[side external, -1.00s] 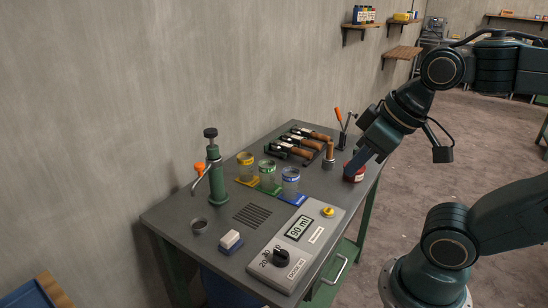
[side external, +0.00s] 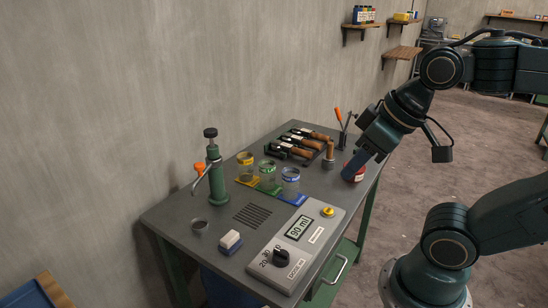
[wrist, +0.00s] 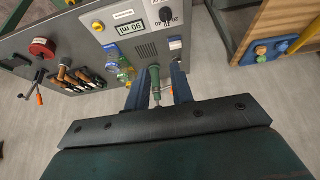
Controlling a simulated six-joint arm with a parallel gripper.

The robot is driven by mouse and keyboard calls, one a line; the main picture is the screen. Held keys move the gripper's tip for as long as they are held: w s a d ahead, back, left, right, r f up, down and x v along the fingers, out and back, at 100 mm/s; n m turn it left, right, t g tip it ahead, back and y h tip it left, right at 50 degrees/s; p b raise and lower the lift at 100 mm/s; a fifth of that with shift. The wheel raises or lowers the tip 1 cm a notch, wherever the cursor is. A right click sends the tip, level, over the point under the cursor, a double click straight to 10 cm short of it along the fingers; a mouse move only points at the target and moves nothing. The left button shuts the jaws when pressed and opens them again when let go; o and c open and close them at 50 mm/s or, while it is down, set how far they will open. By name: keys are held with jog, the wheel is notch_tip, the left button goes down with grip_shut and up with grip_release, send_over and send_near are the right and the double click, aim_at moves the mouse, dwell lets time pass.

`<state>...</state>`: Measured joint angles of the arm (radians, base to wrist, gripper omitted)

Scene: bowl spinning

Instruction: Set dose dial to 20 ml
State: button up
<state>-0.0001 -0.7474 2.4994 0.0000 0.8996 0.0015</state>
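The dose dial is a black knob (side external: 281,257) on the front part of a grey control panel (side external: 270,272), with small printed numbers beside it. The panel's display (side external: 299,228) reads 90 ml. The dial also shows at the top of the wrist view (wrist: 165,14), with the display (wrist: 131,28) to its left.
A yellow button (side external: 328,212) is on the panel. Glass jars with coloured bands (side external: 268,172), a green pump (side external: 216,180), a tool rack (side external: 300,145) and a white-and-blue block (side external: 230,241) stand on the bench. Bare bench lies around the vent slots (side external: 252,215).

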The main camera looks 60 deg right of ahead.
jog(key=o, duration=0.7)
jog(key=shift+w+f, duration=0.1)
jog(key=shift+w, duration=0.25)
jog(key=shift+o, duration=0.2)
jog(key=shift+w+f, duration=0.15)
jog(key=shift+w, duration=0.15)
jog(key=m+g, duration=0.5)
jog(key=g, duration=0.1)
send_over(281, 252)
notch_tip(281, 252, down, 14)
jog(key=shift+f, duration=0.2)
jog(key=shift+f, duration=0.1)
jog(key=shift+f, duration=6.75)
jog(key=shift+n, duration=0.3)
